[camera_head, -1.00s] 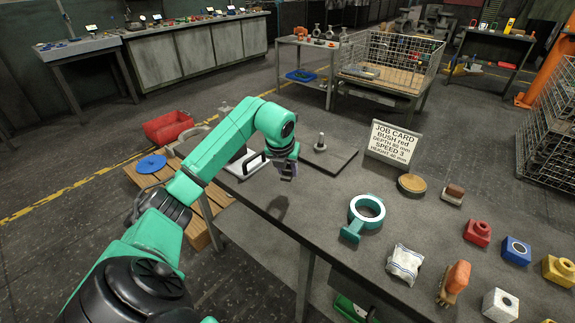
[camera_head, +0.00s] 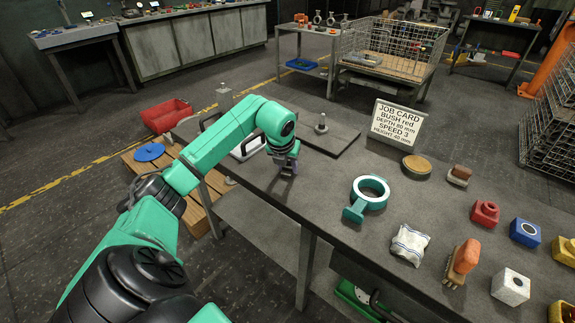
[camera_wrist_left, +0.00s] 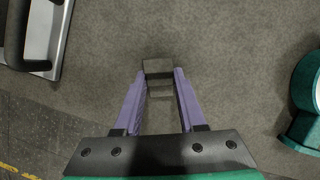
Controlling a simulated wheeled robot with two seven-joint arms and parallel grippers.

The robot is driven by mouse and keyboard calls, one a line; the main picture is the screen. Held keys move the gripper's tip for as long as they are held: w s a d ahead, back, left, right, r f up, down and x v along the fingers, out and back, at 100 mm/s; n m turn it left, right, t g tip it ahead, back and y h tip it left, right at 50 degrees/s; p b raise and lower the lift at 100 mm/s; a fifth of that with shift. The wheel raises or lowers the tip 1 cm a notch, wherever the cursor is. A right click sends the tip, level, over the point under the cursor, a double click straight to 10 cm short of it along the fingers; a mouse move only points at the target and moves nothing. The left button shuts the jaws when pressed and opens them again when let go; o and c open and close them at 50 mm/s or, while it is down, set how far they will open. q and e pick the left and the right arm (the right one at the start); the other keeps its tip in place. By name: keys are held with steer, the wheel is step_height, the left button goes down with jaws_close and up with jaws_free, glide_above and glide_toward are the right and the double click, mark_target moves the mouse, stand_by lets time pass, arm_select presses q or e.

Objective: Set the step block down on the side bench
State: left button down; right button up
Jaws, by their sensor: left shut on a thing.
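My left gripper (camera_head: 284,170) is low over the near left part of the dark grey bench (camera_head: 325,197). In the left wrist view its two purple fingers (camera_wrist_left: 158,85) are shut on a small grey-brown step block (camera_wrist_left: 158,67). The block sits between the fingertips, with a lower step showing behind its front part. In the head view the block is small and mostly hidden by the gripper. I cannot tell whether its underside touches the bench. My right gripper is not in view.
A teal ring casting (camera_head: 370,192) stands to the right. A plate with an upright pin (camera_head: 321,127) and a job card (camera_head: 396,126) are behind. A black-handled tray (camera_wrist_left: 40,40) is at left. Several coloured blocks and a brush (camera_head: 462,262) are further right. Bench around the gripper is clear.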

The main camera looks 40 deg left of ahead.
arm_select(q)
steer(key=shift+f, duration=0.2)
steer(key=shift+c, duration=2)
jaws_free()
steer(key=v, duration=1.4)
steer(key=shift+s+r, duration=0.2)
steer(key=shift+r, duration=0.05)
steer(key=shift+d, duration=0.1)
